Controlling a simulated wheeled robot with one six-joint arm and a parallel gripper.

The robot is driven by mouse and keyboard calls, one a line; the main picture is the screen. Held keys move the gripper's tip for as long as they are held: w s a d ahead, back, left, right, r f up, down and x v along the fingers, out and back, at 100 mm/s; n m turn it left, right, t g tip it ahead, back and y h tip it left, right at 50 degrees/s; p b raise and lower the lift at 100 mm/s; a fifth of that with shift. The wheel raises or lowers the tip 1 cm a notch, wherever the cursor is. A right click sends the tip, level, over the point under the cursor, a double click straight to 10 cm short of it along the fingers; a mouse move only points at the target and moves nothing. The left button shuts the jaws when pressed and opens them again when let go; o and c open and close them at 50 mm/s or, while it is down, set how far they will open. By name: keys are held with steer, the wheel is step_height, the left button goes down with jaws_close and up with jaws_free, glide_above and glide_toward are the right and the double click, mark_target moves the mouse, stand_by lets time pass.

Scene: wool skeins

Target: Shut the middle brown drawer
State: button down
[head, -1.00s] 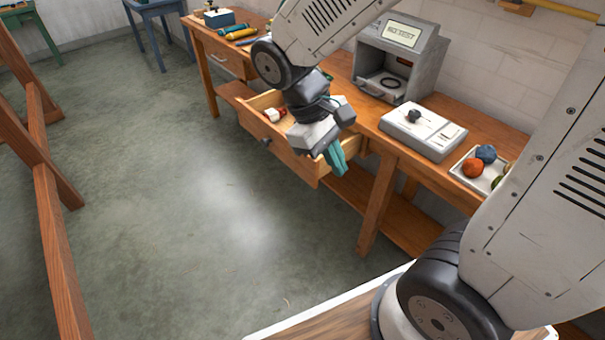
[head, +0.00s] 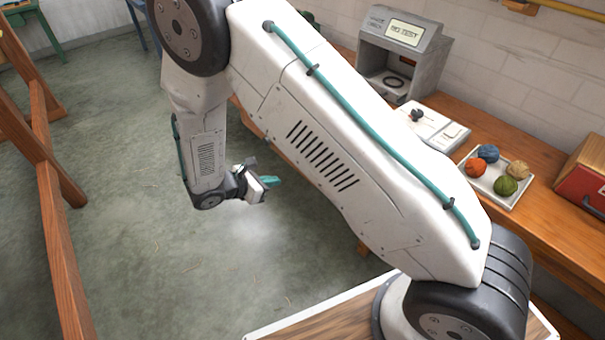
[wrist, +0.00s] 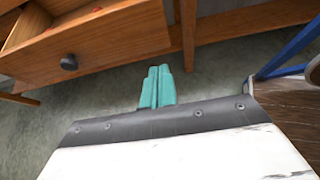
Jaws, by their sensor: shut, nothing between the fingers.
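The brown drawer (wrist: 100,45) shows in the upper left of the wrist view. It stands open, with its inside visible behind the front panel, which carries a dark round knob (wrist: 68,62). In the head view my arm hides the drawer. My gripper (head: 272,181) has teal fingers and is out over the floor, in front of the bench. In the wrist view its fingers (wrist: 157,87) are closed together with nothing between them. They appear to the right of the knob and below the panel's edge, apart from the drawer.
The wooden bench (head: 520,150) carries a grey display machine (head: 402,50), a white scale-like device (head: 432,128), a white tray (head: 503,200) of several wool balls, and a red box (head: 583,185). A wooden frame (head: 50,190) stands at left. The floor between is clear.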

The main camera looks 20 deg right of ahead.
glide_toward(305, 173)
steer(key=s+d, duration=0.3)
steer(key=d, duration=0.1)
steer(key=w+d, duration=0.1)
steer(key=d, duration=0.1)
steer(key=shift+d+r, duration=0.1)
steer(key=shift+r, duration=0.05)
